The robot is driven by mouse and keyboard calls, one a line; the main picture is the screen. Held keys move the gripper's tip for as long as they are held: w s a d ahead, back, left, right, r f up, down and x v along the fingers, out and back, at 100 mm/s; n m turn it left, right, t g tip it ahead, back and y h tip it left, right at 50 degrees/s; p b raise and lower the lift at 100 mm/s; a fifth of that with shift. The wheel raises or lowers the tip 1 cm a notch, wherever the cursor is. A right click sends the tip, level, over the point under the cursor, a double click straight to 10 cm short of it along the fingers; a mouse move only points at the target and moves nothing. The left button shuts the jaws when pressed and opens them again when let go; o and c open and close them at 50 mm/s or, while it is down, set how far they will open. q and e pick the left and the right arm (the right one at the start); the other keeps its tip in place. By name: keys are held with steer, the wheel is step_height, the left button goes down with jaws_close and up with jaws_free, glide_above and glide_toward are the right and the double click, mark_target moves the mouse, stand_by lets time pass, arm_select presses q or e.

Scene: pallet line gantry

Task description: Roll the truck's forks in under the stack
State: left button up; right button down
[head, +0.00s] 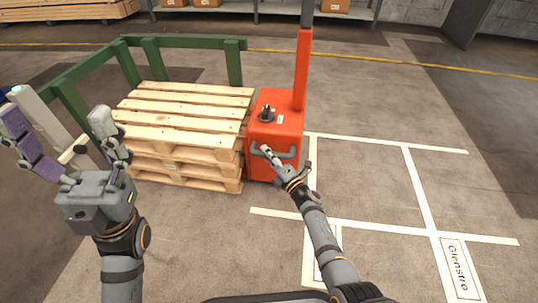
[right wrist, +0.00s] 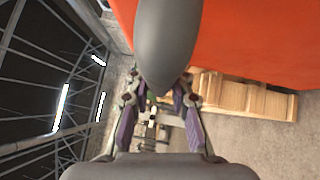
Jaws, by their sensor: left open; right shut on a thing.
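The orange truck (head: 275,135) stands upright right beside the right side of the stack of wooden pallets (head: 185,108). Its forks are hidden, so how far they reach under the stack cannot be seen. My right gripper (head: 271,158) is shut on the truck's grey handle (head: 288,154), on the front of its body. The handle (right wrist: 167,40) fills the top middle of the right wrist view, with the orange body behind it. My left gripper (head: 68,150) is open and empty, raised at the left, in front of the stack's left end.
A green guard rail (head: 185,43) runs behind and left of the stack. A pale post (head: 45,122) stands by my left gripper. White floor lines and a labelled floor plate (head: 459,268) lie at the right, where the floor is clear. Shelving stands far back.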

steer(key=shift+a, duration=0.1)
steer(key=c, duration=1.2)
jaws_free()
steer(key=shift+o, duration=0.2)
steer(key=v, duration=1.2)
